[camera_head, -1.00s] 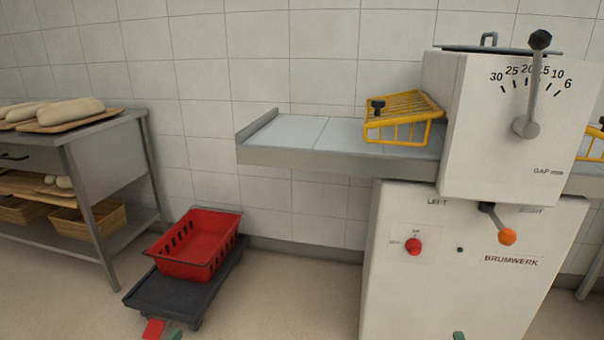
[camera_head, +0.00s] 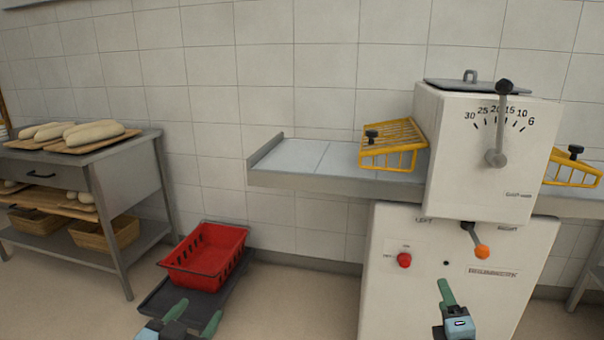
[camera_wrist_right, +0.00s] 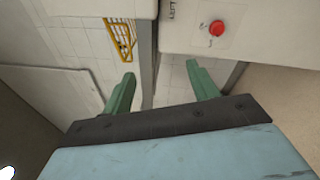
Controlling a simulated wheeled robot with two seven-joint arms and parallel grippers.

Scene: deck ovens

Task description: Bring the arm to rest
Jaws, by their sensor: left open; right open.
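My left gripper (camera_head: 193,314) is low in the head view, in front of the black dolly, with its green fingers apart and nothing between them. My right gripper (camera_head: 443,296) is low in front of the white machine's lower body; only part of it shows in the head view. In the right wrist view its two green fingers (camera_wrist_right: 163,88) are spread wide and empty. Beyond them are the machine's front with a red button (camera_wrist_right: 217,28) and a yellow guard (camera_wrist_right: 122,36).
The white dough machine (camera_head: 470,250) stands at right, with a dial lever and an orange-knobbed handle (camera_head: 482,251). Its grey side table (camera_head: 300,165) juts left. A red crate (camera_head: 207,256) sits on the black dolly (camera_head: 165,298). A steel table (camera_head: 135,190) with loaves stands at left.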

